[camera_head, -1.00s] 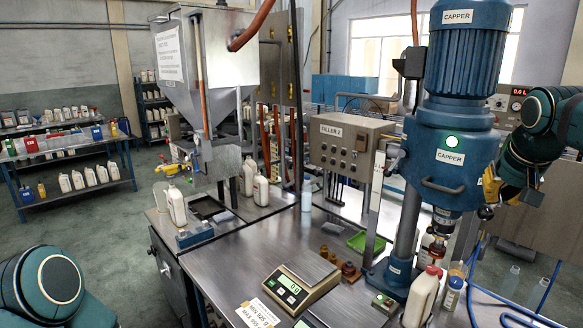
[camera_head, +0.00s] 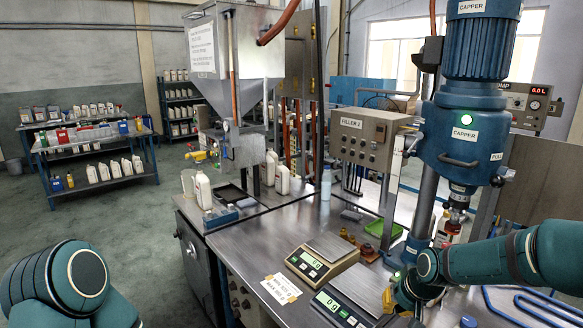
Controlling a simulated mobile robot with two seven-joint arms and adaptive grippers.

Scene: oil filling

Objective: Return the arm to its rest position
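My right arm (camera_head: 500,258) is teal and comes in from the right edge, passing in front of the foot of the blue capper (camera_head: 462,140). It bends down at the bottom right, over the steel bench. The yellow part of my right gripper (camera_head: 388,300) shows beside the front scale. Its fingertips are hidden or too small to tell, so I cannot see whether it is open. My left arm (camera_head: 62,285) shows as a rounded teal joint in the lower left corner; its gripper is outside the view. The capper stands upright with its green light on.
Two scales, one behind (camera_head: 321,262) and one in front (camera_head: 350,298), stand on the steel bench (camera_head: 255,250). A white bottle (camera_head: 203,190) stands by the filler hopper (camera_head: 232,60). A green tray (camera_head: 383,229) lies near the capper. Open floor (camera_head: 120,220) lies at left.

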